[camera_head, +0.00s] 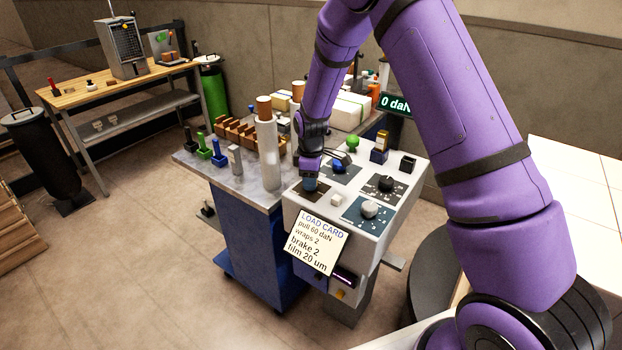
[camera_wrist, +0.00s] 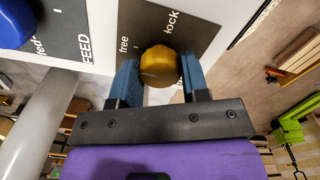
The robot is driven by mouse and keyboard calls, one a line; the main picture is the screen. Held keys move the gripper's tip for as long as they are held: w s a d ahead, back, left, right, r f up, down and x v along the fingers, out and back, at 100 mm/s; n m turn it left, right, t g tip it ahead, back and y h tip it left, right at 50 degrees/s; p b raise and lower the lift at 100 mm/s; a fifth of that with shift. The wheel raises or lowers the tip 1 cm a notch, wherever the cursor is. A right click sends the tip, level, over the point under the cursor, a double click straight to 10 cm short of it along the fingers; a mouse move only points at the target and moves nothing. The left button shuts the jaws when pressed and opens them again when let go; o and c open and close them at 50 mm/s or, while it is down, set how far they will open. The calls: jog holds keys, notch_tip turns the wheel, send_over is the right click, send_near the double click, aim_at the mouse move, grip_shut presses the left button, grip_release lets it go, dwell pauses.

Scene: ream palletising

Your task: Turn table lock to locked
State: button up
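The table lock is a yellow-orange knob (camera_wrist: 158,66) on a dark plate (camera_wrist: 150,22) marked "free" at left and "lock" at upper right, seen in the wrist view. I cannot make out a pointer that tells its setting. My gripper (camera_wrist: 160,75) has its two blue fingers on either side of the knob, very near or touching its sides. Whether they grip it is not clear. In the head view my gripper (camera_head: 310,184) is down at the left corner of the white control console (camera_head: 330,210) and hides the knob.
A blue knob (camera_wrist: 14,22) sits beside the lock on a plate marked "FEED". The console also carries a black dial (camera_head: 386,184), a grey knob (camera_head: 369,209) and a green knob (camera_head: 352,143). A load card (camera_head: 316,242) hangs in front. A pale upright cylinder (camera_head: 267,155) stands close at left.

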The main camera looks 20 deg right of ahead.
jog(key=shift+m, duration=0.3)
jog(key=m, duration=0.3)
jog(key=shift+m, duration=0.4)
jog(key=m, duration=0.9)
jog(key=shift+m, duration=2.2)
jog(key=o, duration=0.9)
jog(key=shift+o, duration=0.2)
